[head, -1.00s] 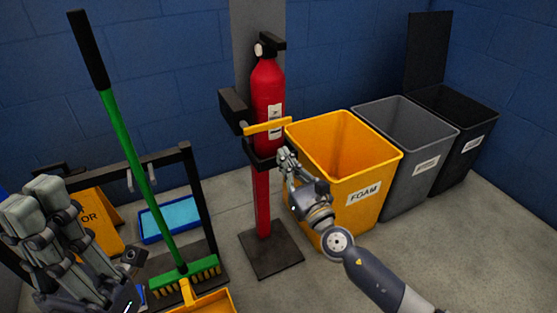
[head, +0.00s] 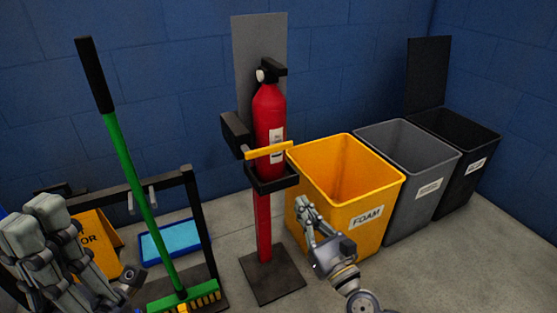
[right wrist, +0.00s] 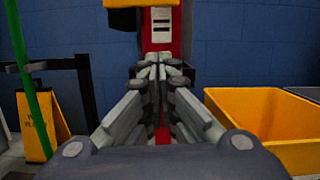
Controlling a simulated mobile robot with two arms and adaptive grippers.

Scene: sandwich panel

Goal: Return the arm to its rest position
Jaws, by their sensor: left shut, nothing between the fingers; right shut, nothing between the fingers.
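My right gripper (head: 307,212) is shut and empty, in front of the yellow FOAM bin in the head view. In the right wrist view its closed fingertips (right wrist: 158,66) meet in front of the red fire extinguisher (right wrist: 162,35), apart from it as far as I can tell. My left gripper (head: 45,225) is at the lower left of the head view, shut and empty. The fire extinguisher (head: 269,115) stands upright in a black holder on a red post, with a yellow strap (head: 268,151) across it.
The yellow bin (head: 385,193), a grey bin (head: 425,185) and a black bin (head: 478,150) stand in a row at the right. A green broom (head: 138,190), a black rack (head: 200,220), a blue tray (head: 172,240) and a yellow floor sign (head: 97,240) are at the left. Bare floor lies at the lower right.

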